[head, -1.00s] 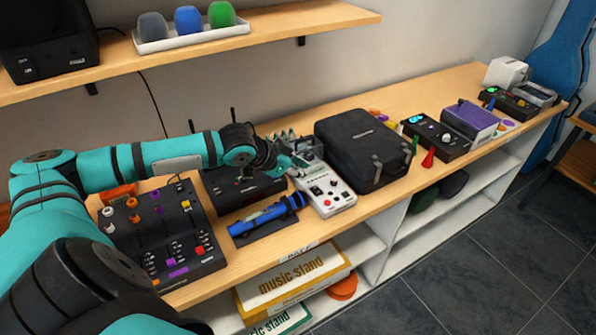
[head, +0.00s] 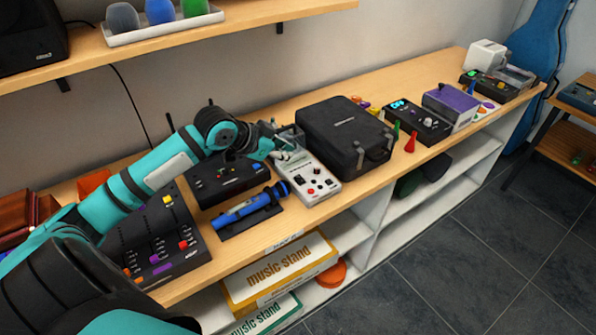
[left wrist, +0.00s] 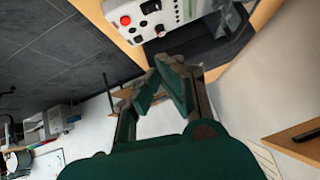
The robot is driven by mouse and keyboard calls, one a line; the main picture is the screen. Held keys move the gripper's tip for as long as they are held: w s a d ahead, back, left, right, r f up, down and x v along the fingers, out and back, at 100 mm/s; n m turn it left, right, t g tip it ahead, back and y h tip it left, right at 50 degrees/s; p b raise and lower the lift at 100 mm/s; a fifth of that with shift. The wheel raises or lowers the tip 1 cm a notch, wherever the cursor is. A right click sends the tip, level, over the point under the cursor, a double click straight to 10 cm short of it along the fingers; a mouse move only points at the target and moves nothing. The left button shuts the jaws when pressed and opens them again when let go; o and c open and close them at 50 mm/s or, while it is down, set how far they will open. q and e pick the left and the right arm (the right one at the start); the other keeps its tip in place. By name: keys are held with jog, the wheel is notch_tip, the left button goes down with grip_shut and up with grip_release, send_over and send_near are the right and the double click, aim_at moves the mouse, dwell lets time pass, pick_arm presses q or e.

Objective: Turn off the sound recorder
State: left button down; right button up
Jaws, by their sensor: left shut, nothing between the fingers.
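A white device with a red button, small knobs and a dark front section (head: 316,187), which looks like the sound recorder, lies on the wooden counter. Its panel with the red button also shows at the top of the left wrist view (left wrist: 148,14). My left gripper (head: 284,154) is over the back end of this device, its fingers shut and empty. In the left wrist view the fingers (left wrist: 163,84) point toward the device with a gap in the picture. Whether they touch it cannot be told. The device's back part is partly hidden by the gripper. My right gripper is out of view.
A black case (head: 340,125) stands close on the right. A blue flashlight-like item (head: 245,208) on a dark stand and a black antenna box (head: 228,180) are on the left. A black mixer (head: 160,240) lies farther left. A shelf (head: 240,22) hangs above.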

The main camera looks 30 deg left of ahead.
pick_arm(q)
jog(key=shift+s+a+f, duration=0.3)
jog(key=shift+s+a, duration=0.25)
jog(key=shift+a, duration=0.3)
jog(key=p, duration=0.3)
send_over(298, 181)
notch_tip(298, 181, down, 7)
jog(key=shift+d+r, duration=0.1)
jog(key=shift+d, duration=0.05)
notch_tip(298, 181, down, 3)
jog(key=shift+r+p, duration=0.2)
jog(key=shift+p, duration=0.2)
jog(key=shift+a+f, duration=0.3)
jog(key=shift+f, duration=0.5)
jog(key=shift+w+f, duration=0.1)
